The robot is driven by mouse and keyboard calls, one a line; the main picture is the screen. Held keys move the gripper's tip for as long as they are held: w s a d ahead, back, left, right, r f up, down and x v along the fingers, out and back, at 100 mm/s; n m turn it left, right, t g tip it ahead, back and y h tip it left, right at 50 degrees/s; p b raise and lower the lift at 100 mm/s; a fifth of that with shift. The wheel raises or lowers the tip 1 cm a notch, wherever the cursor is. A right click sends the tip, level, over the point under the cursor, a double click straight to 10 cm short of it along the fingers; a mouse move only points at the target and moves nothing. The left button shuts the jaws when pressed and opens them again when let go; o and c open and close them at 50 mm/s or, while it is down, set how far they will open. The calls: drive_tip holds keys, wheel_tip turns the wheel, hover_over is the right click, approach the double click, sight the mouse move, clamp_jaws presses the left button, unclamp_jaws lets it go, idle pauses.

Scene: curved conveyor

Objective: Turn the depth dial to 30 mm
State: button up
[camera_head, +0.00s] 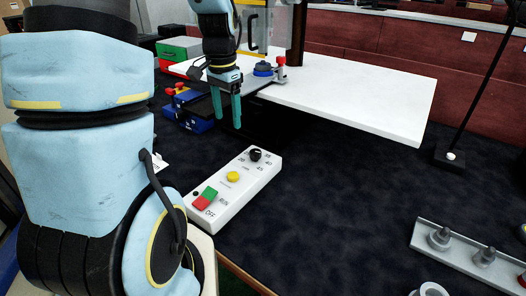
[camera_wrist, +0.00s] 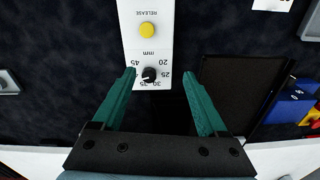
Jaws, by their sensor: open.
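The depth dial (camera_head: 256,155) is a small black knob at the far end of a white control box (camera_head: 233,196). In the wrist view the dial (camera_wrist: 149,75) lies between the fingertips in the picture, nearer the left one, with numbers from 20 to 45 around it. A small pale mark shows on the knob, but I cannot tell exactly which number it faces. My gripper (camera_head: 227,123) has its teal fingers spread, pointing down, empty. It hangs above the table, to the left of the dial and higher, apart from it. Its fingers also show in the wrist view (camera_wrist: 159,74).
The box also carries a yellow release button (camera_head: 233,176), a green RUN button (camera_head: 210,194) and a red OFF button (camera_head: 201,203). A white tabletop (camera_head: 370,98) stands behind. A grey rail with knobs (camera_head: 465,252) lies right. Dark mat between is clear.

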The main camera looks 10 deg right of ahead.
sight(255, 151)
drive_tip(key=w+d+f+m+b, duration=0.3)
drive_tip(key=w+d+f+m, duration=0.15)
drive_tip(key=d, duration=0.25)
drive_tip(key=shift+g, duration=0.3)
drive_tip(key=f, duration=0.3)
drive_tip(key=f+p, duration=0.1)
drive_tip(key=f, duration=0.3)
drive_tip(key=s+f, duration=0.1)
drive_tip(key=f, duration=0.2)
drive_tip(key=shift+d+f+p, duration=0.15)
drive_tip(key=shift+d+p, duration=0.1)
drive_tip(key=shift+p, duration=0.1)
clamp_jaws()
